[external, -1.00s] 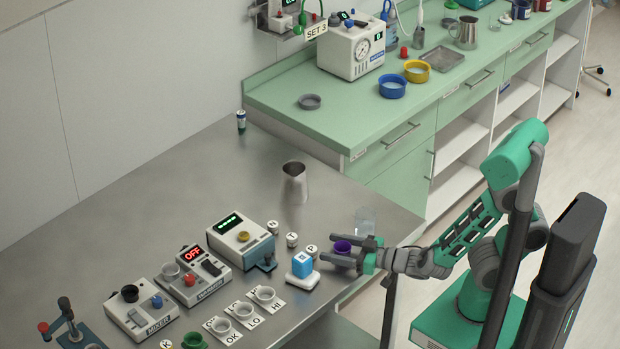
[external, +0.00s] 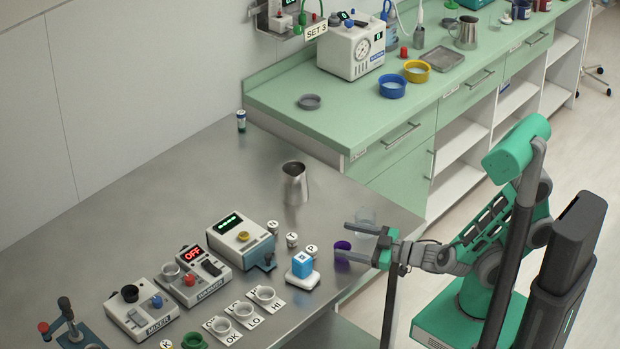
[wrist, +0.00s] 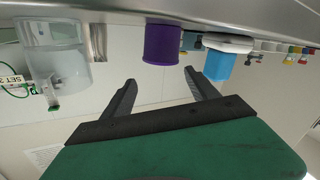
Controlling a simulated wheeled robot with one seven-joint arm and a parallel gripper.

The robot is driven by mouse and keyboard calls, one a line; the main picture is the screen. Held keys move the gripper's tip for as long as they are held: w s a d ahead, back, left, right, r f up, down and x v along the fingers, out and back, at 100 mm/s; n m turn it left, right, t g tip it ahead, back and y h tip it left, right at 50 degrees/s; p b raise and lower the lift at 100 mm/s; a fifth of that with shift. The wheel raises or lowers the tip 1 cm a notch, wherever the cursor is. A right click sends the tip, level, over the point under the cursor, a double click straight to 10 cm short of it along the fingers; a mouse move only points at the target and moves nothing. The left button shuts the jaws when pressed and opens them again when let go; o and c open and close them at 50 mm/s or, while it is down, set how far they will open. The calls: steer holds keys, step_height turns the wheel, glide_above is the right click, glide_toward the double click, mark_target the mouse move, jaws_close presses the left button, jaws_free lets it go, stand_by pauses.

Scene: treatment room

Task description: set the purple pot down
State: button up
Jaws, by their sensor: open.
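The purple pot (external: 342,246) stands on the steel table near its right edge, just right of the blue cube. A finger hides part of it in the external view. In the wrist view, which is upside down, the purple pot (wrist: 162,45) rests on the table surface, apart from the fingertips. My gripper (external: 344,240) is open and empty, its fingers pointing towards the pot. In the wrist view, the gripper (wrist: 160,80) has its two fingers spread wide, with the pot beyond the gap between them.
A clear beaker (external: 366,217) stands close behind my gripper. A blue cube (external: 302,264) on a white base is left of the pot, with several small labelled pieces behind it. A steel jug (external: 295,185) stands farther back.

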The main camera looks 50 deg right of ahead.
mark_target(332, 256)
steer(key=r+n+p, duration=0.1)
steer(key=n+p, duration=0.1)
steer(key=n, duration=0.3)
steer(key=r+n+p, duration=0.1)
steer(key=r+n, duration=0.1)
steer(key=n, duration=0.3)
steer(key=r+n+p, duration=0.1)
steer(key=n+p, duration=0.1)
steer(key=n, duration=0.4)
steer(key=shift+w+d+r+g+h+p, duration=0.1)
steer(key=shift+d+r+g+h+p, duration=0.15)
steer(key=shift+g+h+p, duration=0.1)
steer(key=f+n+g+p, duration=0.1)
steer(key=f+n, duration=0.1)
steer(key=n, duration=0.3)
steer(key=s+f+n+p, duration=0.1)
steer(key=f+n, duration=0.1)
steer(key=n, duration=0.3)
steer(key=s+f+n+g+h+p, duration=0.1)
steer(key=f+n, duration=0.1)
steer(key=n, duration=0.3)
steer(key=shift+s+d+n+g+p, duration=0.2)
steer(key=shift+n+g+p, duration=0.1)
steer(key=shift+n+g, duration=0.1)
steer(key=shift+w+f, duration=0.15)
steer(key=shift+n, duration=0.3)
steer(key=p+x, duration=0.1)
steer(key=x, duration=0.6)
steer(key=shift+w+f, duration=0.2)
